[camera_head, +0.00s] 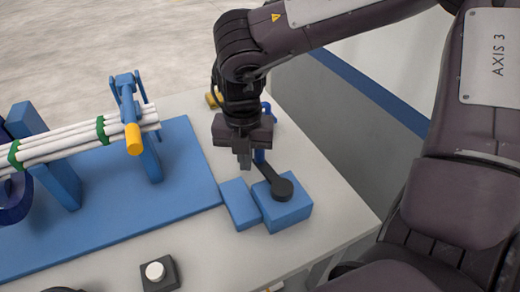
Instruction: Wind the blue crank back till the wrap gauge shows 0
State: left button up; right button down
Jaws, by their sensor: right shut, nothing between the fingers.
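The crank sits on a blue box (287,210) at the right of the table. Its black arm (270,175) runs from a round hub up and left to an upright blue handle (259,156). My right gripper (244,165) points down just left of the blue handle. Its fingers are shut with nothing between them. I cannot tell whether they touch the handle. I cannot make out a wrap gauge or its reading. My left gripper is not in view.
A bundle of white pipes (70,138) with green bands rests on blue supports at the left. A white button (155,271) is near the front. A smaller blue block (240,204) adjoins the crank box.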

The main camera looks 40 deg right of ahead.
dwell(0.4)
jog(key=d, duration=0.2)
jog(key=shift+w+d, duration=0.3)
jog(key=shift+d, duration=0.1)
jog(key=shift+s+d+r+p, duration=0.15)
jog(key=shift+d+p, duration=0.25)
jog(key=shift+d, duration=0.25)
jog(key=shift+s+d, duration=0.15)
jog(key=shift+d, duration=0.5)
